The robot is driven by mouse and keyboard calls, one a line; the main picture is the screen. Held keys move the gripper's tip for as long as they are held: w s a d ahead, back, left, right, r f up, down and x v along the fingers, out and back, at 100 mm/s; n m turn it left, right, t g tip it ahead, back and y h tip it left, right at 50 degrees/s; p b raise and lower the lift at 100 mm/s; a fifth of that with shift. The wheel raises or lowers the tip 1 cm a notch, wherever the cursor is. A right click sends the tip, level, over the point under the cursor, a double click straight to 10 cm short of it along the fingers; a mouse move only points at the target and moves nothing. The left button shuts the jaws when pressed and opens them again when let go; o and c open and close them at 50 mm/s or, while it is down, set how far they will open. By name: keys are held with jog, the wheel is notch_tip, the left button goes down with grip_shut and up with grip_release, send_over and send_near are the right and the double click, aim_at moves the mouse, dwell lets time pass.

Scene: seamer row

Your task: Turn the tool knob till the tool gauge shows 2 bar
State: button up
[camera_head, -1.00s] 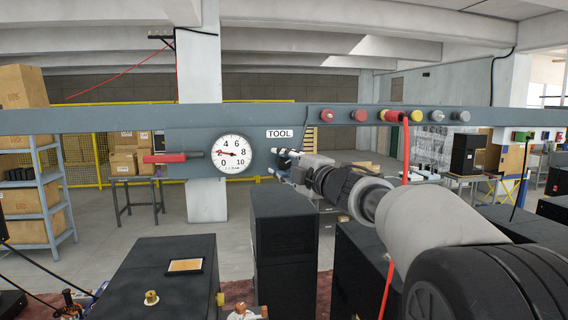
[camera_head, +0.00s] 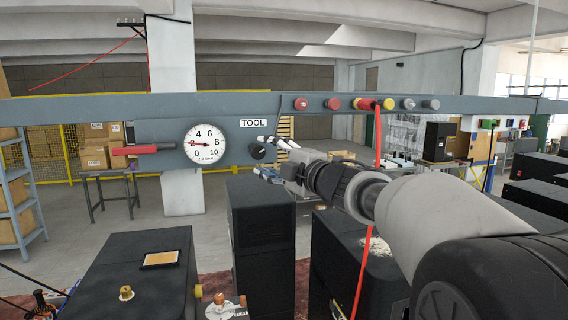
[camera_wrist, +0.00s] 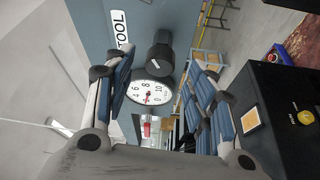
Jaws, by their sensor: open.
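The black tool knob (camera_head: 257,151) sticks out of the grey panel below the TOOL label (camera_head: 253,123). The white tool gauge (camera_head: 205,143) is left of the knob. Its needle points left, at or very near the 2; the exact reading is too small to tell. My gripper (camera_head: 266,157) is open at the knob, partly overlapping it in the head view. In the wrist view, the knob (camera_wrist: 159,55) shows between the two open fingers, with gaps to both sides and no visible contact. The gauge (camera_wrist: 152,92) shows just below it there.
A red lever handle (camera_head: 134,150) sits left of the gauge. Red and yellow buttons (camera_head: 333,103) line the panel to the right, and a red cable (camera_head: 376,140) hangs in front near my arm. Black cabinets (camera_head: 262,230) stand below the panel.

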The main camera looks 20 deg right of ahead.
jog(key=v, duration=0.6)
jog(key=shift+s, duration=0.3)
jog(key=shift+d, duration=0.1)
jog(key=s+d+f+m+g+h+b, duration=0.2)
jog(key=s+f+m+h+b, duration=0.3)
jog(key=s+f+m, duration=0.4)
jog(key=s+d+f+m+g+h+b, duration=0.25)
jog(key=s+f+m+h+b, duration=0.35)
jog(key=f, duration=0.6)
jog(key=s+a+f+m+g+y+b, duration=0.2)
jog(key=s+a+f+m+g, duration=0.1)
jog(key=s+f, duration=0.7)
jog(key=s+a+f+m+g+y+b, duration=0.2)
jog(key=s+a+f+g, duration=0.3)
jog(key=s+f, duration=0.6)
notch_tip(320, 180, down, 3)
jog(key=shift+a+f+m+b, duration=0.1)
jog(key=shift+a+m+b, duration=0.35)
jog(key=shift+b, duration=0.25)
jog(key=shift+c, duration=0.5)
